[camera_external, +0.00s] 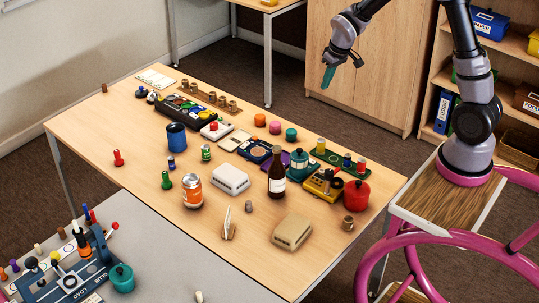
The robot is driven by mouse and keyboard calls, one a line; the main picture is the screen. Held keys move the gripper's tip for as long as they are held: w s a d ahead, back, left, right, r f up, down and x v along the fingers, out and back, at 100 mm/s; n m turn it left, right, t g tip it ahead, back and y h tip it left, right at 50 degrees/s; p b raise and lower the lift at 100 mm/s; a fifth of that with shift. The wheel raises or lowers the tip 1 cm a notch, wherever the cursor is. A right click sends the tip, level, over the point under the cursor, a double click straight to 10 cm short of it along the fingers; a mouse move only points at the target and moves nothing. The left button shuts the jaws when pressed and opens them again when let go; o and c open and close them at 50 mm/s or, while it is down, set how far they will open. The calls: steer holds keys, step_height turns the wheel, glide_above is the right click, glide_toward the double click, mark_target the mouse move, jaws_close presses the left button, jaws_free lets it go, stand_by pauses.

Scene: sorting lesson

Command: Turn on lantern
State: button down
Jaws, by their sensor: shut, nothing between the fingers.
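My gripper (328,77) has teal fingers and points down. It is shut and empty, held high at the upper right of the picture, in front of the wooden cabinet and apart from everything on the table. I cannot make out for certain which thing is the lantern. A small teal pot-like thing with a dark top (299,165) stands on the right part of the wooden table (130,190). Another teal rounded thing (122,278) stands on the grey table at the lower left. No lit lamp shows.
A dark bottle (277,176), a red pot (356,195), an orange can (192,192), a white box (230,179) and a beige box (292,232) crowd the wooden table. Pink hoops (440,240) stand at the lower right.

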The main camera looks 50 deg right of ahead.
steer(key=n+g, duration=0.1)
steer(key=g, duration=0.1)
glide_above(310, 159)
steer(key=s, duration=0.2)
step_height(310, 159, down, 17)
steer(key=shift+w+a+f, duration=0.15)
steer(key=shift+w+f, duration=0.05)
steer(key=shift+f, duration=0.2)
steer(key=f, duration=0.4)
steer(key=w+f, duration=0.1)
steer(key=f, duration=0.7)
steer(key=shift+w+f, duration=0.25)
steer(key=shift+w, duration=0.05)
steer(key=shift+w+f, duration=0.15)
steer(key=shift+f, duration=0.5)
